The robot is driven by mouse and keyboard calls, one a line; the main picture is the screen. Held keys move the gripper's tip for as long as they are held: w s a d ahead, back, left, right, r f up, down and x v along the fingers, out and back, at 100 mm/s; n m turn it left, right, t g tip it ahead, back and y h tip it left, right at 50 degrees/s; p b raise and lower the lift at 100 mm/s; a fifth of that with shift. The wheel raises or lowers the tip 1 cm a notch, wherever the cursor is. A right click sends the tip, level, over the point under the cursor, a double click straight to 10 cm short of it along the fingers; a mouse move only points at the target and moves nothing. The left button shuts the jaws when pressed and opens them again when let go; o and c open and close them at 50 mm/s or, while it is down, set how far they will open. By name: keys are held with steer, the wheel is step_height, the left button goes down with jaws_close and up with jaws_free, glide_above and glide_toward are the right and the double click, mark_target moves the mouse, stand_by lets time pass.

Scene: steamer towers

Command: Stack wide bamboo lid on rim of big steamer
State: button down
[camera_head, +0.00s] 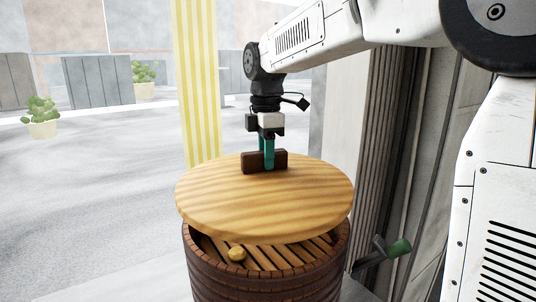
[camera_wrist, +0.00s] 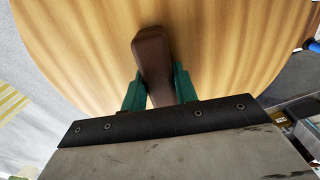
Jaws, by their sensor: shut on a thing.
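The wide bamboo lid (camera_head: 310,200) is a round, light wooden disc with a dark brown block handle (camera_head: 281,159). My gripper (camera_head: 268,158) is shut on that handle from above. In the wrist view the green fingers of my gripper (camera_wrist: 160,88) clasp both sides of the handle (camera_wrist: 152,60), over the lid (camera_wrist: 90,50). The big steamer (camera_head: 270,287) is a dark brown, ribbed round basket below the lid. The lid covers the back of its opening, while the front rim and inner slats show. Whether the lid touches the rim at the back is hidden.
A small yellowish round thing (camera_head: 237,253) lies on the slats inside the steamer near the front left. A green-ended handle (camera_head: 398,248) sticks out right of the steamer. A yellow-striped banner (camera_head: 197,85) hangs behind. Potted plants (camera_head: 42,119) stand far left on open floor.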

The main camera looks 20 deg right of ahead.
mark_target(268, 181)
steer(key=shift+d+r, duration=0.1)
steer(key=shift+f, duration=2.15)
steer(key=shift+f, duration=1.45)
steer(key=c, duration=1)
jaws_free()
steer(key=shift+r, duration=3.85)
